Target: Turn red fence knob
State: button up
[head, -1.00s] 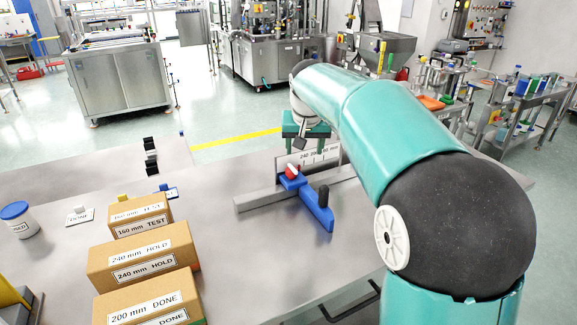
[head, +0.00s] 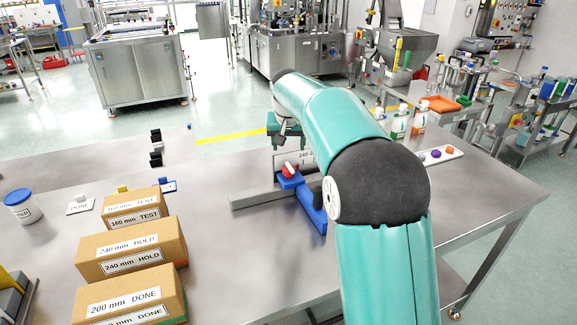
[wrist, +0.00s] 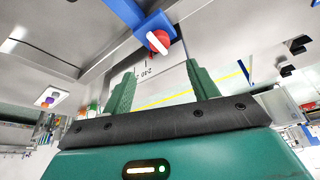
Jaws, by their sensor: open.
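The red fence knob (head: 289,169) with a white bar across it sits on the blue fence block (head: 311,206) on the table. In the wrist view the red knob (wrist: 158,41) shows upside down near the top, on the end of the blue block (wrist: 128,14). My gripper (wrist: 158,80) has its two green fingers spread apart with nothing between them. The knob lies beyond the fingertips, between their lines, and is not touched. A scale plate marked 240 stands behind the knob.
A metal rail (head: 255,198) runs across the table under the blue block. Cardboard boxes (head: 131,250) with labels stand at the left front. A white tray (head: 440,155) with coloured caps and bottles stand at the back right.

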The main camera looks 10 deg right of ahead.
aim_at(289, 166)
jog(key=x, duration=1.2)
jog(key=shift+r, duration=0.1)
jog(key=shift+s+a, duration=0.1)
jog(key=shift+c, duration=0.2)
jog(key=c, duration=0.9)
